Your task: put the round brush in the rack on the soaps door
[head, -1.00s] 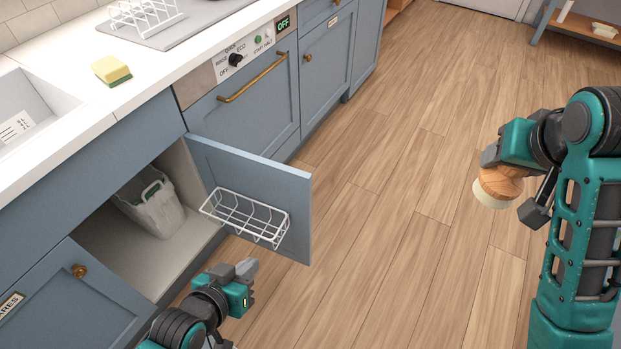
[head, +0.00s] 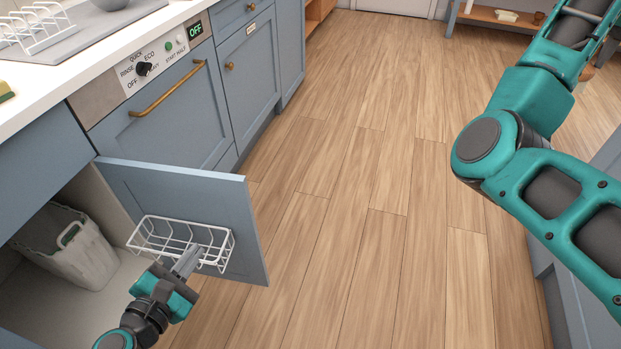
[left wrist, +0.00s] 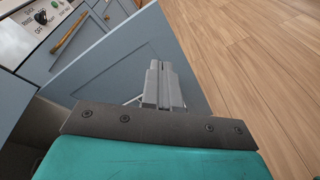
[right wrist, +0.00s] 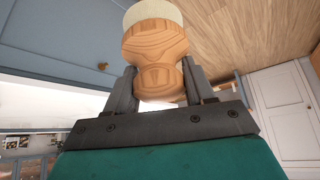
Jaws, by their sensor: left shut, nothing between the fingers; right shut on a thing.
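The round brush (right wrist: 155,42), with a turned wooden handle and a pale round head, is held in my right gripper (right wrist: 160,74), which is shut on its handle. In the head view the brush and that gripper do not show. The soaps door (head: 172,190) is the open blue cupboard door. A white wire rack (head: 145,247) hangs on its inner face and looks empty. My left gripper (head: 188,260) is shut and empty, its fingers overlapping the rack; I cannot tell if they touch it. In the left wrist view the fingers (left wrist: 162,72) point at the door and hide most of the rack.
A pale bin (head: 72,262) stands inside the open cupboard. The dishwasher (head: 165,115) is beyond the door. A dish rack (head: 35,28) stands on the worktop. Wooden floor (head: 350,220) lies clear right of the door. A low bench (head: 510,18) is at the back.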

